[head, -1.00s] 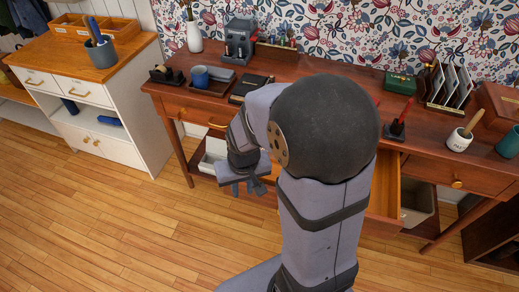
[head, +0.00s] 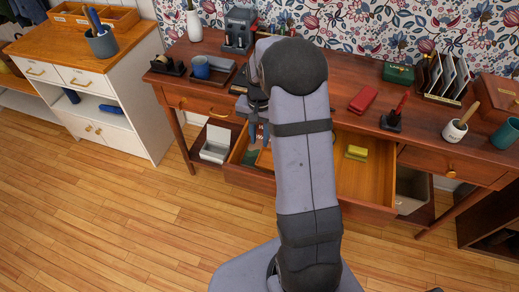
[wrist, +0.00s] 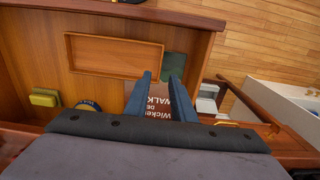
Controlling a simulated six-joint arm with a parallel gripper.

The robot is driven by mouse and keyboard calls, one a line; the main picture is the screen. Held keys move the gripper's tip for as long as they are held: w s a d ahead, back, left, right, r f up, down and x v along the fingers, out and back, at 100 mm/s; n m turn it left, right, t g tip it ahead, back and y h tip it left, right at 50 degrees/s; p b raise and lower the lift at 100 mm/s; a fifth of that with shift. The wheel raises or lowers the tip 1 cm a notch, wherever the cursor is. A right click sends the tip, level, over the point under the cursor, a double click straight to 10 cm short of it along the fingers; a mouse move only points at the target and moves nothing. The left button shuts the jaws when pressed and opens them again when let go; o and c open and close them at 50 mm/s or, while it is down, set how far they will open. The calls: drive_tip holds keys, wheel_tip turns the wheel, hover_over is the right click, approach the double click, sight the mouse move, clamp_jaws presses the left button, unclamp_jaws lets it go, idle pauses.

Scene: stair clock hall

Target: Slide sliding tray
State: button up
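The sliding tray (wrist: 115,55) is a shallow wooden tray with a raised rim, inside the open desk drawer (wrist: 195,30). In the head view, a small part of the tray (head: 264,160) shows left of my arm; my arm hides much of the drawer (head: 372,185). My gripper (wrist: 160,82) points down over the drawer, with its two dark blue fingers apart and nothing held between them. In the wrist view, the fingertips are near the tray's right end; I cannot tell whether they touch it. The gripper (head: 259,128) also shows in the head view.
The drawer holds a yellow block (wrist: 44,97), a dark round item (wrist: 88,106), a printed brown booklet (wrist: 150,100) and a green item (wrist: 175,66). A red case (head: 363,99) and a pen stand (head: 391,120) are on the desk. Floor in front is clear.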

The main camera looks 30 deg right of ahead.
sight(260, 154)
drive_tip(key=shift+f+p, duration=0.4)
drive_tip(key=shift+f, duration=3.15)
clamp_jaws()
